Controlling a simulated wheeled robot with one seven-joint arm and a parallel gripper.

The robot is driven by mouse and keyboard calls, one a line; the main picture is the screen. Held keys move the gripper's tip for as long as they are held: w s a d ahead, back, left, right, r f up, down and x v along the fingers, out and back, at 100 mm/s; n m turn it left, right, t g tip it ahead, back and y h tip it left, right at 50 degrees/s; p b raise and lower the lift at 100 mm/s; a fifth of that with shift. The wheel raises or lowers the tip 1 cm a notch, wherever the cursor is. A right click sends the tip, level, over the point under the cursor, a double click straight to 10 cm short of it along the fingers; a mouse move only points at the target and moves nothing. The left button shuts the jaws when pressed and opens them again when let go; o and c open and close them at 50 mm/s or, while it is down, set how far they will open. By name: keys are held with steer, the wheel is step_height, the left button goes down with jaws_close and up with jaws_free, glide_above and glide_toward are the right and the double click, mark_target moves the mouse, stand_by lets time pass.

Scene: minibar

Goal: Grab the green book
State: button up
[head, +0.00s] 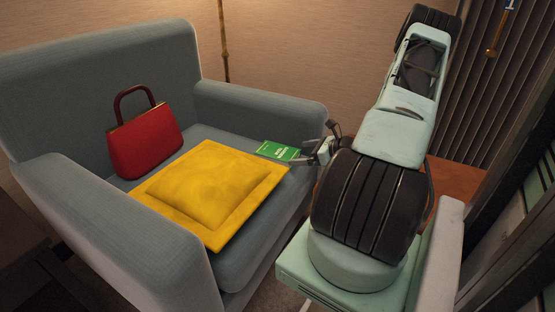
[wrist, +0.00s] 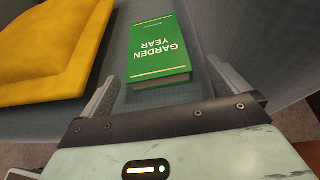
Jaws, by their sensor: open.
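The green book (head: 278,151) lies flat on the seat of the grey armchair (head: 223,266), near its right armrest and beside the yellow cushion. In the wrist view the green book (wrist: 157,47) shows the title "Garden Year", upside down, with its near edge toward me. My gripper (head: 326,140) is at the right front of the seat, close to the book. In the wrist view my gripper (wrist: 162,92) is open, with one finger on each side of the book's near end. The book is not clamped; whether a finger touches it I cannot tell.
A yellow cushion (head: 208,187) lies left of the book on the seat; it also shows in the wrist view (wrist: 50,50). A red handbag (head: 146,140) stands farther left against the backrest. The right armrest (head: 262,112) rises behind the book.

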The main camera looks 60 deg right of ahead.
mark_target(287, 154)
steer(key=shift+x, duration=1.2)
steer(key=b+x, duration=0.2)
steer(key=x, duration=0.1)
steer(key=b+x, duration=0.1)
steer(key=x, duration=0.1)
steer(key=shift+w+a, duration=0.1)
steer(key=shift+a, duration=0.2)
steer(key=shift+r, duration=0.15)
steer(key=c, duration=1)
